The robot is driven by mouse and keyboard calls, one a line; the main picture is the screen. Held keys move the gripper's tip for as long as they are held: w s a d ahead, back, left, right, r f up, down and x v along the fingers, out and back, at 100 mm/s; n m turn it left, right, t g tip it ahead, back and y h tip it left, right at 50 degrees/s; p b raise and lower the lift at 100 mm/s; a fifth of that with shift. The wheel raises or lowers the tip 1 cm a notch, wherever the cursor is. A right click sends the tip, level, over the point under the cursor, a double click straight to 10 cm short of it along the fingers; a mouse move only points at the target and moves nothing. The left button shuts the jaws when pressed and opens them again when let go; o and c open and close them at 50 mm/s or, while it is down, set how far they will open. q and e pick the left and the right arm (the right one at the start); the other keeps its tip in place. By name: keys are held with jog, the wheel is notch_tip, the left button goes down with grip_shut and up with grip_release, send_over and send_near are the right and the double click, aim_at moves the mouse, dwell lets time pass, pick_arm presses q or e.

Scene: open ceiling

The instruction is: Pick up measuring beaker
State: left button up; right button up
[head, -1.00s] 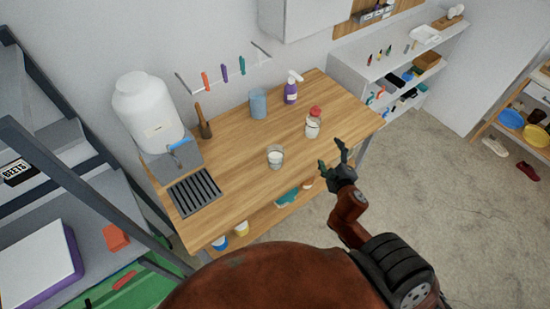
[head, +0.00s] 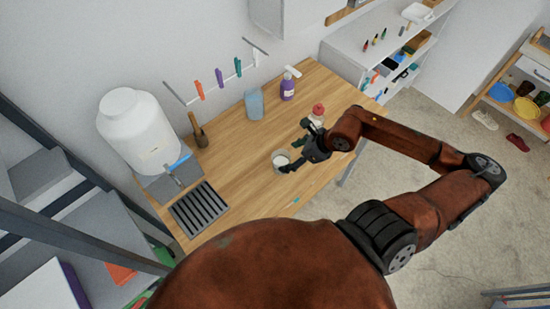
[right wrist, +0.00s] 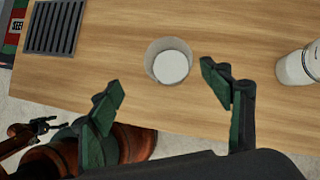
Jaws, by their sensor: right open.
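The measuring beaker (head: 281,157), a small clear cup with a white inside, stands upright on the wooden table near its front edge. It also shows in the right wrist view (right wrist: 169,61), just beyond the fingertips. My right gripper (head: 293,155) is open and close beside the beaker, partly covering its right side in the head view. In the right wrist view its green-padded fingers (right wrist: 161,80) are spread wide with nothing between them. What looks like my left gripper (right wrist: 40,127) shows small at the lower left of that view, away from the beaker; its jaw state is unclear.
A jar with a red lid (head: 317,115) stands behind my right gripper. A blue container (head: 254,105) and a purple spray bottle (head: 288,86) stand further back. A black grate (head: 198,208) and a large white tank (head: 139,132) are at left. The table between is clear.

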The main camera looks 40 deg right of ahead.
aim_at(281, 158)
jog(key=shift+w+d+f, duration=0.15)
jog(key=shift+w+f, duration=0.35)
jog(key=shift+f, duration=0.35)
jog(key=x, duration=0.5)
jog(key=shift+w+d+f, duration=0.1)
jog(key=shift+w+f, duration=0.15)
jog(key=shift+w, duration=0.15)
jog(key=shift+f, duration=0.2)
pick_arm(q)
jog(key=shift+s, duration=0.2)
pick_arm(e)
jog(key=shift+c, duration=0.4)
jog(key=c, duration=1.2)
pick_arm(q)
jog(key=shift+s, duration=0.1)
pick_arm(e)
jog(key=shift+c, duration=0.6)
jog(key=shift+r, duration=0.25)
